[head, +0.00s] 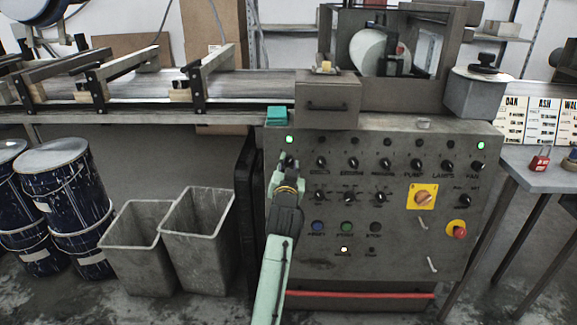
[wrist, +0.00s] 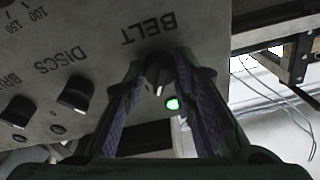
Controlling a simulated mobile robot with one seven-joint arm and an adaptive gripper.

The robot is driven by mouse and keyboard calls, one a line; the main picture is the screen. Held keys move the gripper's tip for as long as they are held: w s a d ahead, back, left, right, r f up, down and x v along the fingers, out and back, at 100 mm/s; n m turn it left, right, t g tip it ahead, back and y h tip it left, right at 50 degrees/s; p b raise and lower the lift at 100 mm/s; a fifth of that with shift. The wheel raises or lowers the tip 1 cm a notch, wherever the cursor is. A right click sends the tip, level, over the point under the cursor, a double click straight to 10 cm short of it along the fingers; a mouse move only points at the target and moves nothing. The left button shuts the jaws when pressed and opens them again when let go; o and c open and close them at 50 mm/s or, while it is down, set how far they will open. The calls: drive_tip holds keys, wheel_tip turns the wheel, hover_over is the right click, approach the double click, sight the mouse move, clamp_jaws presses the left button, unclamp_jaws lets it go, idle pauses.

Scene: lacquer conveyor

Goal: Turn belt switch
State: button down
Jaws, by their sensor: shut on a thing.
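The belt switch (wrist: 158,72) is a dark knob with a pale pointer mark on the grey control panel, beside the printed word BELT, upside down in the wrist view. My gripper (wrist: 160,78) has its two fingers on either side of this knob and is shut on it. In the head view my gripper (head: 287,160) reaches the panel's upper left corner, and its fingers hide most of the knob. A lit green lamp (wrist: 172,104) sits close to the knob; it also shows in the head view (head: 290,139).
The control panel (head: 400,243) carries several other knobs, a yellow-backed rotary switch (head: 424,197) and a red stop button (head: 460,230). The conveyor (head: 150,103) runs behind at left. Grey bins (head: 197,240) and dark drums (head: 65,190) stand on the floor at left.

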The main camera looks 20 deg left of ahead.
drive_tip(key=n+p, duration=0.1)
drive_tip(key=n, duration=0.3)
drive_tip(key=shift+d+g+y+p, duration=0.2)
drive_tip(key=shift+g+y+p, duration=0.1)
drive_tip(key=shift+y+p, duration=0.1)
drive_tip(key=n, duration=0.3)
drive_tip(key=shift+r+n+y+p, duration=0.1)
drive_tip(key=shift+n+y+p, duration=0.2)
drive_tip(key=shift+y+p, duration=0.1)
drive_tip(key=n+g, duration=0.1)
drive_tip(key=n, duration=0.4)
drive_tip(key=shift+n+y, duration=0.3)
drive_tip(key=shift+n, duration=0.1)
drive_tip(key=c, duration=1.3)
unclamp_jaws()
